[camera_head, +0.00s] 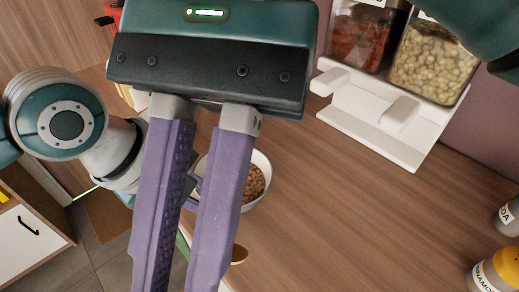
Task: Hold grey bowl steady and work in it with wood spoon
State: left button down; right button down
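The bowl (262,165), pale inside, stands on the wooden counter with brown pieces in it; the large gripper in front hides much of it. That gripper, which I take as my right (176,270), hangs close to the camera. Its two purple fingers are apart with nothing visible between them; their tips run out at the bottom edge. My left arm comes in from the left, and a small purple part of the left gripper (191,190) shows at the bowl's left side. Its grip is hidden. A brown rounded piece (239,255), possibly the wood spoon, shows below the bowl.
A white rack (375,130) with clear containers of red-brown pieces (366,38) and pale green pieces (433,62) stands at the upper right. Spice jars (497,270) stand at the lower right. The counter (340,220) between is clear. A white drawer (30,235) is at the lower left.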

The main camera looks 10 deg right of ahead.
jog(key=w+r+m+t+y, duration=0.6)
jog(key=r+m+t+y, duration=0.2)
jog(key=r+m+y, duration=0.4)
jog(key=w+d+f+m+t+y, duration=0.1)
jog(key=w+d+f+m+t, duration=0.2)
jog(key=w+m+t, duration=0.35)
jog(key=w+d+f+m+t, duration=0.1)
jog(key=w+f+t, duration=0.1)
jog(key=f, duration=0.6)
jog(key=w+d+f+m+t+h, duration=0.1)
jog(key=f+t, duration=0.3)
jog(key=f, duration=0.5)
jog(key=shift+w+d+f, duration=0.25)
jog(key=shift+w+f, duration=0.05)
jog(key=shift+w, duration=0.3)
jog(key=shift+a+m, duration=0.1)
jog(key=shift+m, duration=0.15)
